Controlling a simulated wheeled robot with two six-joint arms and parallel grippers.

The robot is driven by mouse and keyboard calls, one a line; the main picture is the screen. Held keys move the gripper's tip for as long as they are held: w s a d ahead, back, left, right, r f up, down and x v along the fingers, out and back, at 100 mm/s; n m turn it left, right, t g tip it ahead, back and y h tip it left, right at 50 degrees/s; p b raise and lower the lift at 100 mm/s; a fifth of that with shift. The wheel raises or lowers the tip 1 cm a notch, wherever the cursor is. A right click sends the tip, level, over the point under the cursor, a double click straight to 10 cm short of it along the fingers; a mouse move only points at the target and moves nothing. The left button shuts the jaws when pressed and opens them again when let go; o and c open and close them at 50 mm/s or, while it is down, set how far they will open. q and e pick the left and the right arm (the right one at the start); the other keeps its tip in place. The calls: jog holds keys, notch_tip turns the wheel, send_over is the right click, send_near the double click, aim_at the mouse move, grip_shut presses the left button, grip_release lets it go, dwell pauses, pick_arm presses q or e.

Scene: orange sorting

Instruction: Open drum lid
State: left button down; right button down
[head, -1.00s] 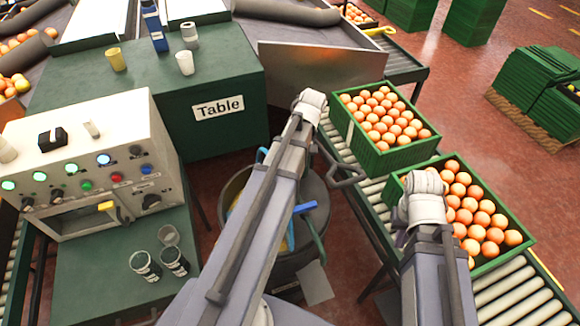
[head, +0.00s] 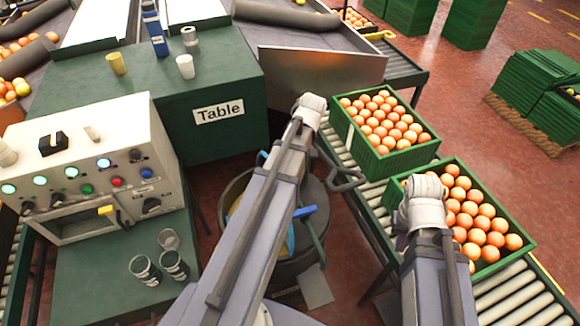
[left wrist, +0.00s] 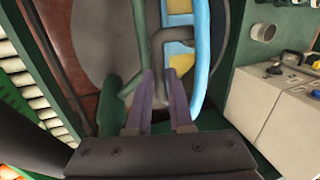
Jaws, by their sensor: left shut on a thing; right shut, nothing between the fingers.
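The drum (head: 229,190) stands on the floor below the table, largely hidden behind my left arm. Its dark grey round lid (head: 318,196) shows right of that arm; the disc also shows in the left wrist view (left wrist: 100,35). Blue and yellow show beside the lid. A grey-green bent handle (left wrist: 158,45) runs over the drum. My left gripper (left wrist: 160,78) is shut on this handle, seen between its purple fingers; in the head view the arm hides it. My right gripper (head: 401,241) is barely visible beside its arm, empty and away from the drum.
Two green crates of oranges (head: 365,160) (head: 528,250) stand on the roller conveyor (head: 343,157) at right, close to my right arm. A white control box (head: 130,130) and glasses (head: 145,270) are at left. The table (head: 220,75) stands behind the drum.

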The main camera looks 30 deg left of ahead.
pick_arm(q)
jog(key=shift+s, duration=0.1)
dwell(0.7)
jog(key=shift+t+h, duration=0.8)
jog(key=shift+t, duration=0.1)
jog(key=s+a+p, duration=0.1)
jog(key=s+a+r+p, duration=0.1)
jog(key=s+a, duration=0.1)
jog(key=shift+s, duration=0.3)
jog(key=shift+s+a, duration=0.3)
jog(key=c, duration=0.8)
grip_release()
